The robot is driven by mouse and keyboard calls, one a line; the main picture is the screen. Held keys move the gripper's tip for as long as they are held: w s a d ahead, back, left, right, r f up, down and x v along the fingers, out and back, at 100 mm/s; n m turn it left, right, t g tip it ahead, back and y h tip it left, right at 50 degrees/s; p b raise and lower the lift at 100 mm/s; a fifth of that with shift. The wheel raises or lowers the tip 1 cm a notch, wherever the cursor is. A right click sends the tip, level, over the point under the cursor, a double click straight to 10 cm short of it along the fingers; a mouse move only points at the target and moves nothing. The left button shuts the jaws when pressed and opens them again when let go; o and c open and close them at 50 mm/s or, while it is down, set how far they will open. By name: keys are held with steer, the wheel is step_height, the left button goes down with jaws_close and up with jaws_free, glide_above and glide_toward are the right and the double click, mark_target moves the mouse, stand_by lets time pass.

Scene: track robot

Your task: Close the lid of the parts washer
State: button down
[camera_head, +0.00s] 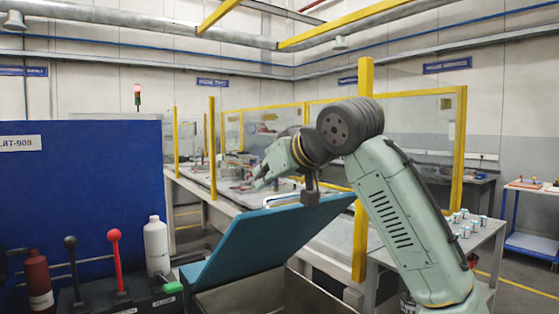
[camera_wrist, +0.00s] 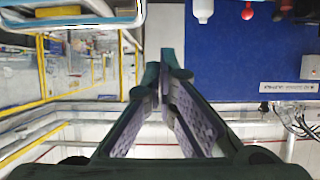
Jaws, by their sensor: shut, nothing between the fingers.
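The parts washer's blue lid (camera_head: 262,237) stands open and tilted in the head view, above the grey tub (camera_head: 270,293). A pale handle bar (camera_head: 283,201) runs near the lid's upper edge. My gripper (camera_head: 260,182) is above the lid's upper edge, a little left of the handle; I cannot tell whether it touches anything. In the wrist view my gripper (camera_wrist: 165,68) is shut, its fingertips together with nothing between them. That view is upside down. A pale bar with blue around it shows at its top left, and I cannot tell which part it is.
A blue panel (camera_head: 90,190) stands at the left, with a white bottle (camera_head: 156,246), a red bottle (camera_head: 38,278) and a red-knobbed lever (camera_head: 115,255) before it. A yellow post (camera_head: 361,200) and fence stand behind. Small cans (camera_head: 465,225) sit on a right-hand table.

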steer(key=shift+s+d+f+p, duration=0.2)
steer(key=shift+s+d+f, duration=0.05)
steer(key=shift+f, duration=0.35)
steer(key=shift+s+d+f+p, duration=0.15)
steer(key=shift+s+d+f, duration=0.05)
steer(key=shift+f, duration=0.4)
steer(key=shift+s+f, duration=0.3)
steer(key=shift+f, duration=0.15)
steer(key=shift+d, duration=0.1)
steer(key=shift+f, duration=0.1)
